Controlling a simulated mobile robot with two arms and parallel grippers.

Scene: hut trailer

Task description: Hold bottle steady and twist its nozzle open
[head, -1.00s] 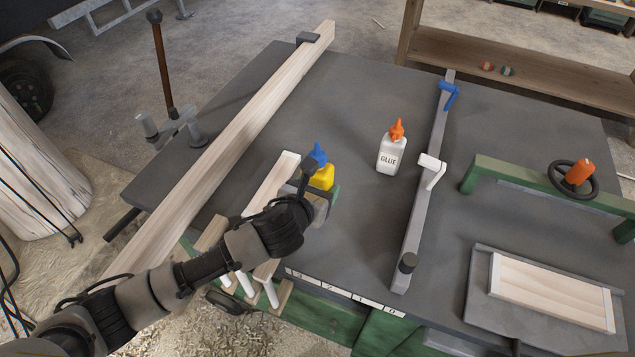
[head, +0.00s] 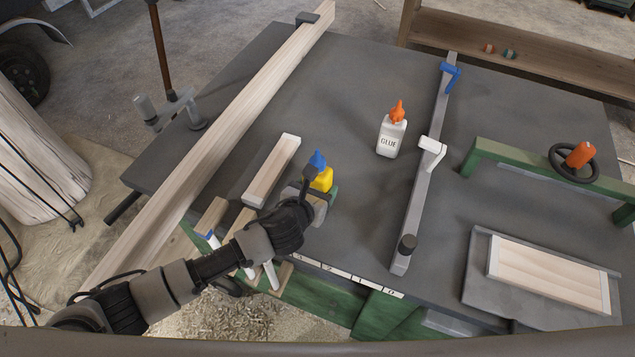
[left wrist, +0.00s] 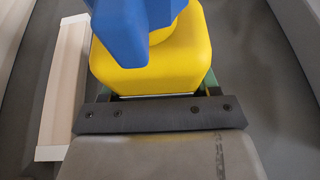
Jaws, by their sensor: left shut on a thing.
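A yellow bottle (head: 322,180) with a blue nozzle (head: 317,160) stands upright on the dark tabletop, just left of the middle. My left gripper (head: 318,196) is shut on the yellow bottle, reaching in from the near left. In the left wrist view the yellow bottle (left wrist: 150,65) fills the top middle, with its blue nozzle (left wrist: 135,25) above it. The gripper body hides the bottle's lower part. A white glue bottle (head: 391,138) with an orange nozzle (head: 397,111) stands upright further right, apart from the gripper. My right gripper is not in view.
A pale wood block (head: 270,172) lies just left of the yellow bottle. A long plank (head: 215,140) crosses the left side. A grey bar clamp (head: 415,215) lies right of the glue bottle. A green frame (head: 520,165) and a panel (head: 545,275) occupy the right. The far middle tabletop is clear.

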